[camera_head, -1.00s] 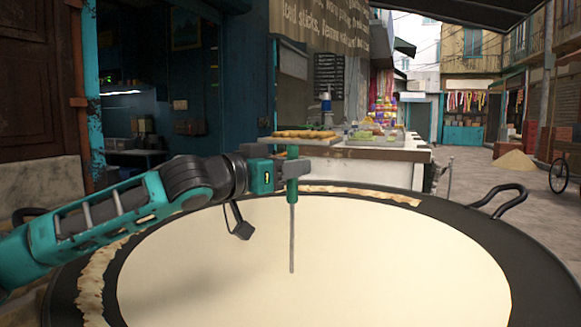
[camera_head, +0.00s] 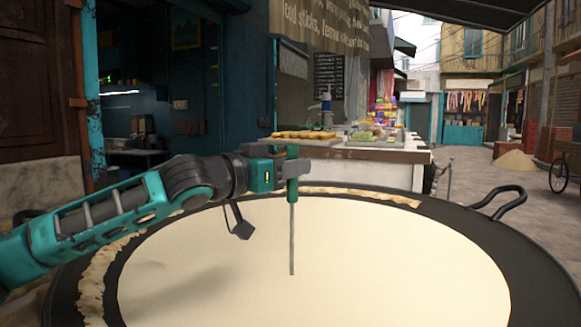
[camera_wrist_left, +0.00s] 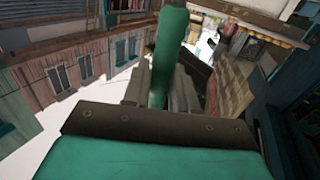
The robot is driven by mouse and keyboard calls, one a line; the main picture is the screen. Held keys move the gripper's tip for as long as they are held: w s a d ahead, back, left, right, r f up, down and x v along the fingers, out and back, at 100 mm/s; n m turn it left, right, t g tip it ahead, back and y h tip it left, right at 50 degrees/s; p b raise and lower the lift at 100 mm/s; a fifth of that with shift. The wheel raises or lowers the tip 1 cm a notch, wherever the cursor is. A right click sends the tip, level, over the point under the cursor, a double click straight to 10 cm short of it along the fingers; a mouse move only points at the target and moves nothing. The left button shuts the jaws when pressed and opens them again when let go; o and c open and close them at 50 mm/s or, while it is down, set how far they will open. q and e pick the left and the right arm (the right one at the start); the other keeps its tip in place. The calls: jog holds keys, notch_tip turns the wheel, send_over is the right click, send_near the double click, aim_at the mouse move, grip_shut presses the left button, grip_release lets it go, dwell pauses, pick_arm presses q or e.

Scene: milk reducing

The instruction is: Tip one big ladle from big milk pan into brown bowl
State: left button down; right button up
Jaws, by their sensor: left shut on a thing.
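The big milk pan (camera_head: 420,270) fills the lower part of the head view. It is wide and black, full of cream-coloured milk, with browned crust along its rim. My left gripper (camera_head: 284,172) is above the pan's far half, shut on the ladle's green handle (camera_head: 292,189). The handle also shows between the fingers (camera_wrist_left: 155,95) in the left wrist view. The ladle's thin grey rod (camera_head: 292,240) hangs upright, its lower end meeting the milk; any scoop there is hidden. I see no brown bowl, and my right gripper is not in view.
A dark loop handle (camera_head: 500,198) sticks up at the pan's right rim. Behind the pan stands a white food counter (camera_head: 385,172) with trays of food. A shop front is at the left. The paved street (camera_head: 470,175) is open at the right.

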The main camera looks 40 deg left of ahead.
aim_at(291, 145)
pick_arm(q)
jog(key=shift+r+p, duration=1.75)
jog(key=shift+r, duration=0.35)
jog(key=shift+r+p, duration=0.55)
notch_tip(291, 145, up, 2)
jog(key=shift+r+p, duration=0.2)
jog(key=shift+p, duration=1)
jog(key=shift+r+p, duration=0.85)
jog(key=shift+r, duration=0.25)
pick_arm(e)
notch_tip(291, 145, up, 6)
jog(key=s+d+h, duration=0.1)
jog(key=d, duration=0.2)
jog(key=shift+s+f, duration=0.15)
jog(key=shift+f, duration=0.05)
pick_arm(q)
jog(key=shift+a, duration=0.15)
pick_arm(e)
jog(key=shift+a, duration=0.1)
